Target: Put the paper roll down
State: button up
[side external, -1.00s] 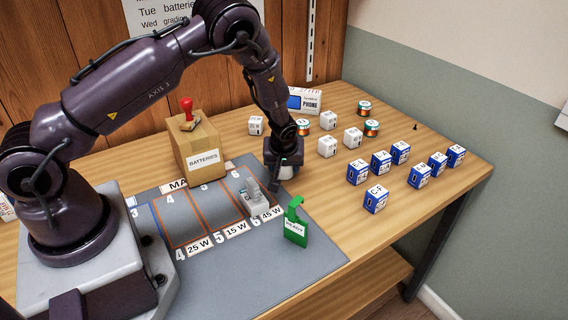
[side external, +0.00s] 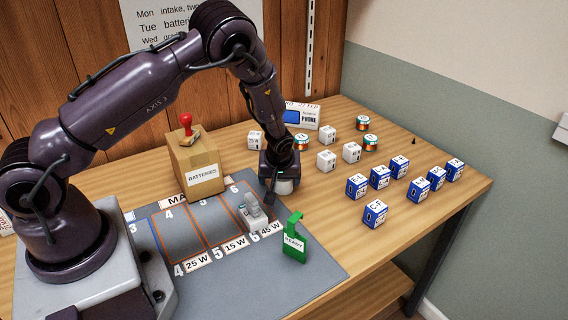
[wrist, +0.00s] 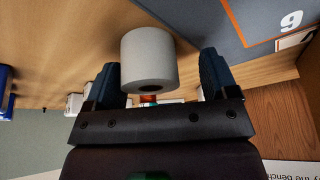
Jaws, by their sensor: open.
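The paper roll (wrist: 148,58) is a white cylinder with a dark core hole, seen between my fingers in the wrist view. In the side view a small white part of the roll (side external: 286,187) shows under my gripper, over the bare wood just beyond the grey mat. My gripper (side external: 277,184) is low at the bench with its fingers pointing down. In the wrist view my gripper (wrist: 160,75) is open, with one finger on each side of the roll and visible gaps. The roll looks to rest on the bench, but its base is partly hidden.
A green READY tag (side external: 294,240) stands nearby. A batteries box (side external: 198,165) is left of my gripper. White boxes (side external: 326,161), tins and blue boxes (side external: 375,213) stand to the right.

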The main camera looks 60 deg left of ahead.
jog(key=s+d+r+m+h, duration=0.1)
jog(key=s+d+r+m, duration=0.15)
jog(key=r, duration=0.65)
jog(key=s+d+r+m+t+h, duration=0.1)
jog(key=s+d+r, duration=0.3)
jog(key=r, duration=0.5)
jog(key=s+d+r+m+h, duration=0.1)
jog(key=s+d+r+h, duration=0.2)
jog(key=r, duration=0.5)
jog(key=s+d+r+m+t, duration=0.1)
jog(key=s+r+m, duration=0.2)
jog(key=s, duration=0.4)
jog(key=s+d+r+m+t+y, duration=0.1)
jog(key=s+r+m, duration=0.3)
jog(key=s, duration=0.4)
jog(key=shift+d+r, duration=0.35)
jog(key=shift+d, duration=0.25)
jog(key=shift+s, duration=0.1)
